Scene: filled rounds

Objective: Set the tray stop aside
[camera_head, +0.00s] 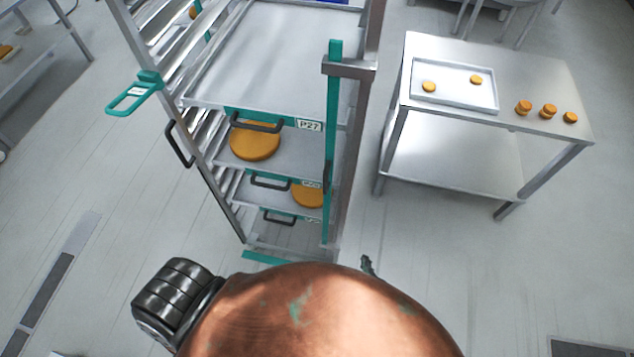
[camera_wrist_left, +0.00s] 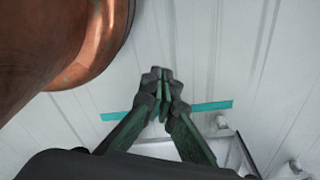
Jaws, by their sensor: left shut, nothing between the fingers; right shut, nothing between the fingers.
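A teal upright bar (camera_head: 332,150), which looks like the tray stop, stands across the front of the tray rack (camera_head: 362,110), near its right post. Its top sits at a grey metal bracket (camera_head: 349,67). My right gripper (camera_head: 367,264) shows only as a small dark tip past my copper body, below the rack's lower right corner and apart from the bar. My left gripper (camera_wrist_left: 164,78) is shut and empty in the left wrist view, over the floor near a teal strip (camera_wrist_left: 212,106) at the rack's foot.
The rack holds trays with black handles and orange rounds (camera_head: 255,141). A teal loop (camera_head: 133,95) sticks out at the rack's left. A steel table (camera_head: 550,85) at right bears a tray (camera_head: 455,92) and several rounds.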

